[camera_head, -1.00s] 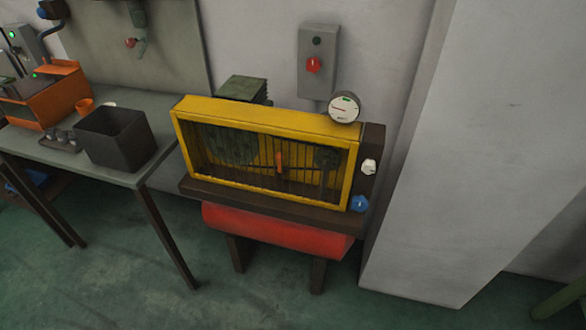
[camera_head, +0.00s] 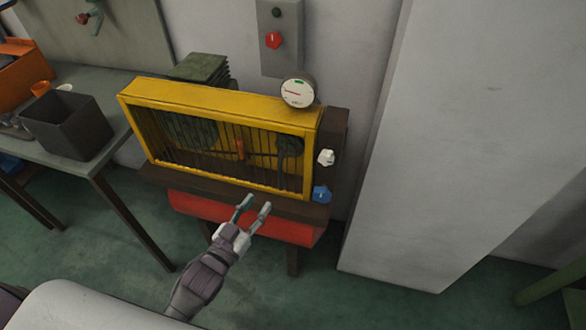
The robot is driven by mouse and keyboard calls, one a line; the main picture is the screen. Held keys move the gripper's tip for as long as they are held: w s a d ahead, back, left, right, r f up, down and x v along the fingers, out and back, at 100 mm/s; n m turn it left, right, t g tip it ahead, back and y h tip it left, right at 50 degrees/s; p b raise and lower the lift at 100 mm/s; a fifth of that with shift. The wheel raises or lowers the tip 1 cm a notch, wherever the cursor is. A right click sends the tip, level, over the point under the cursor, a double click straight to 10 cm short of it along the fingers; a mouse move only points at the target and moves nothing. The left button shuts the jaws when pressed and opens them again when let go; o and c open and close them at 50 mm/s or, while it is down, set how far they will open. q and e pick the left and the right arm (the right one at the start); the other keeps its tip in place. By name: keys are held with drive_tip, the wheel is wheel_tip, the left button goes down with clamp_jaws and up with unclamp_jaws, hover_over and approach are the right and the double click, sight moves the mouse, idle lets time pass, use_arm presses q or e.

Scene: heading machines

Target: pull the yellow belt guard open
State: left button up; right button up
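The yellow belt guard (camera_head: 215,101) is a box-shaped frame with a barred front, on a dark base above a red tank (camera_head: 285,230). An orange handle (camera_head: 240,149) shows at the middle of its barred front. Dark wheels show behind the bars. The guard looks closed. My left gripper (camera_head: 255,207) is in front of and below the guard's lower edge, with its two fingers apart and nothing between them. It looks apart from the handle. My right gripper is not in view.
A pressure gauge (camera_head: 298,92), a white knob (camera_head: 326,157) and a blue knob (camera_head: 321,194) sit at the guard's right side. A table with a dark bin (camera_head: 68,126) stands at left. A wall control box (camera_head: 281,38) is behind. A pale pillar (camera_head: 440,140) stands at right.

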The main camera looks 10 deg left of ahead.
sight(279, 174)
use_arm(q)
drive_tip(key=p+x, duration=0.1)
drive_tip(key=x, duration=1)
drive_tip(key=shift+w+p, duration=0.15)
drive_tip(key=shift+p, duration=0.25)
drive_tip(key=shift+w+d, duration=0.2)
drive_tip(key=shift+w, duration=0.5)
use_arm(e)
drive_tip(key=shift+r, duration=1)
use_arm(q)
drive_tip(key=shift+c, duration=0.2)
clamp_jaws()
